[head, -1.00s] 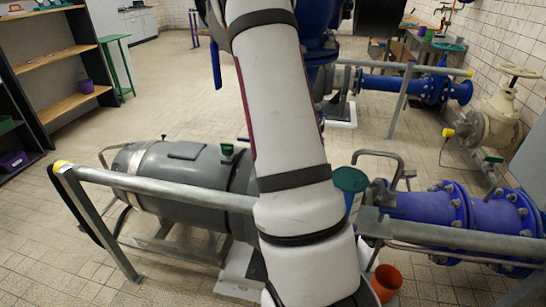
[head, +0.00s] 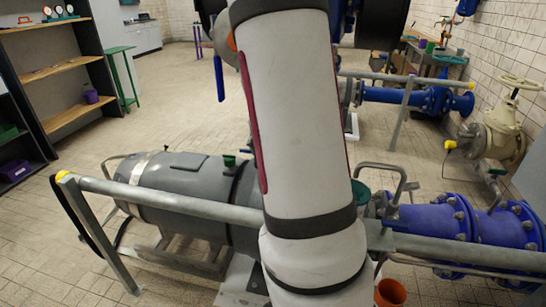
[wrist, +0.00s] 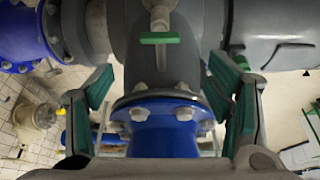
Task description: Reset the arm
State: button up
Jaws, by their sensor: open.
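My gripper (wrist: 162,72) shows in the wrist view with its two green-padded fingers spread wide at left and right. It is open, and nothing is held between the fingers. Behind the gap are a blue flanged pipe (wrist: 165,130) and a grey pump body with a green-handled valve (wrist: 160,38). I cannot tell how far the fingers are from them. In the head view my white arm (head: 298,120) rises through the middle of the picture, and the gripper is out of that view.
A grey railing (head: 170,198) crosses in front of the grey motor (head: 185,185). Blue pipework (head: 430,222) and an orange cup (head: 390,293) are at right. A beige valve (head: 495,135) stands by the right wall. Shelves (head: 60,70) stand at left. Open tiled floor lies behind the motor.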

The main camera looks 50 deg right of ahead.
jog(key=shift+a+r, duration=0.2)
jog(key=shift+r, duration=0.2)
dwell(0.3)
jog(key=s+a+r+n+t+y+p, duration=0.1)
jog(key=a+r+n, duration=0.1)
jog(key=a+r, duration=0.45)
jog(key=s+a+r+n+y+p, duration=0.1)
jog(key=s+a+r+n, duration=0.15)
jog(key=a, duration=0.65)
jog(key=s+a+r+n+t+y+p, duration=0.1)
jog(key=a+r+n, duration=0.1)
jog(key=a+r, duration=0.4)
jog(key=s+a+r+n+y+p, duration=0.1)
jog(key=s+a+r+n+p, duration=0.2)
jog(key=s+a+n, duration=0.4)
jog(key=s+a, duration=0.7)
jog(key=a, duration=0.1)
jog(key=shift+a+t, duration=0.2)
jog(key=shift+t, duration=0.1)
